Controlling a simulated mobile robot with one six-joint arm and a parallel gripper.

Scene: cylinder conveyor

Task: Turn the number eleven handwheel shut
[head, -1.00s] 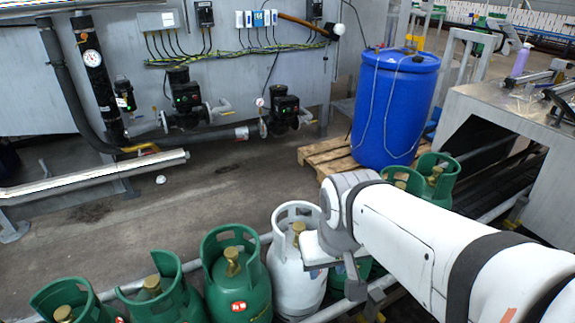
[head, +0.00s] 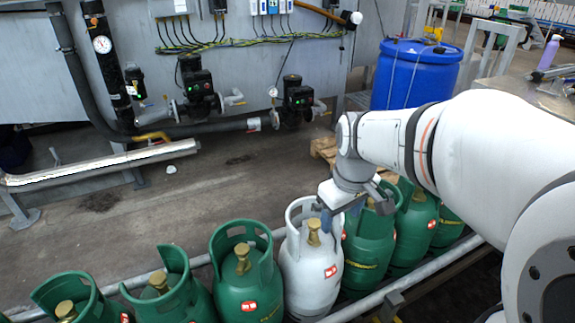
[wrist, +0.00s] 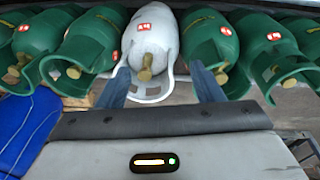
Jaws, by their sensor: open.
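A white gas cylinder (head: 312,268) stands upright in a row of green ones, with a brass valve (head: 313,233) inside its open collar. In the wrist view the white cylinder (wrist: 152,30) and its brass valve (wrist: 146,68) appear between the fingers of my open gripper (wrist: 157,72). The valve is nearer the left finger, with nothing gripped. In the head view my gripper (head: 327,216) is at the right side of the white collar, close to the valve; whether it touches is unclear. No number eleven is readable on any cylinder or valve.
Green cylinders stand close on both sides, one at the left (head: 247,272) and one at the right (head: 368,250). A metal rail (head: 365,305) runs along the row. A blue drum (head: 415,75) on a pallet and a piped wall (head: 60,85) stand behind.

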